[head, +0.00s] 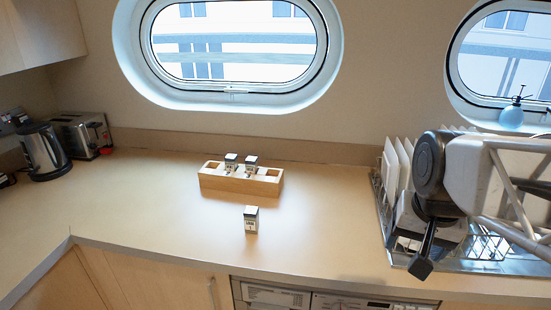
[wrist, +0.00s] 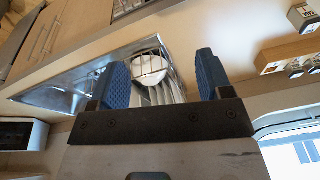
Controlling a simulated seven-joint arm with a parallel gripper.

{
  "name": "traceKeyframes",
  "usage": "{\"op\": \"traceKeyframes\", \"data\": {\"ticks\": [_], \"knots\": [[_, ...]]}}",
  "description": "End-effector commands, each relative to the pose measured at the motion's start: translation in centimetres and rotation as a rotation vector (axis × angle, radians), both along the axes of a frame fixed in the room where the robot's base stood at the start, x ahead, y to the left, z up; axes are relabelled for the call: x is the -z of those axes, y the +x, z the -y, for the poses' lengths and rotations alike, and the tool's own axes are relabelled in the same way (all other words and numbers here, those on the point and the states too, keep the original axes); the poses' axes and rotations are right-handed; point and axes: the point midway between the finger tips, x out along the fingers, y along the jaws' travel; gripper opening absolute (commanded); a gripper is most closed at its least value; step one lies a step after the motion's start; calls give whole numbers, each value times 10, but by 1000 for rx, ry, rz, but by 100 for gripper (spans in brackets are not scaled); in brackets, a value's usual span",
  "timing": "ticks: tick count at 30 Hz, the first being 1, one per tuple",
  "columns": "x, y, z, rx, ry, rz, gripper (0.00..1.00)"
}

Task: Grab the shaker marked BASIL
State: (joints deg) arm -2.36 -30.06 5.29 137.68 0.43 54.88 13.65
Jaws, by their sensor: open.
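Three small shakers with dark tops and pale labels show in the head view. One shaker (head: 251,220) stands alone on the counter in front of a wooden rack (head: 215,183). The left rack shaker (head: 231,164) and the right rack shaker (head: 251,165) stand in the rack's middle slots. The labels are too small to read, so I cannot tell which is BASIL. My gripper (head: 422,266) is over the dish rack side, well right of the shakers. In the wrist view my gripper (wrist: 162,78) is open, with blue fingers apart and nothing between them.
A metal dish rack with white plates (head: 396,165) stands at the right, under my arm. A kettle (head: 44,152) and a toaster (head: 82,136) are at the far left. A blue spray bottle (head: 512,115) is on the right sill. The counter around the lone shaker is clear.

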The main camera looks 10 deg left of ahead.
Motion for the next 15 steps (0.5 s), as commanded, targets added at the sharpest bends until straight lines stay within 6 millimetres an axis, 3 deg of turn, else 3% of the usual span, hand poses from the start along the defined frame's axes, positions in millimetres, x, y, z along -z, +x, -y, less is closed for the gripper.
{"op": "traceKeyframes", "data": {"ticks": [15], "knots": [[-38,138,-60,328,108,-55,72]]}}
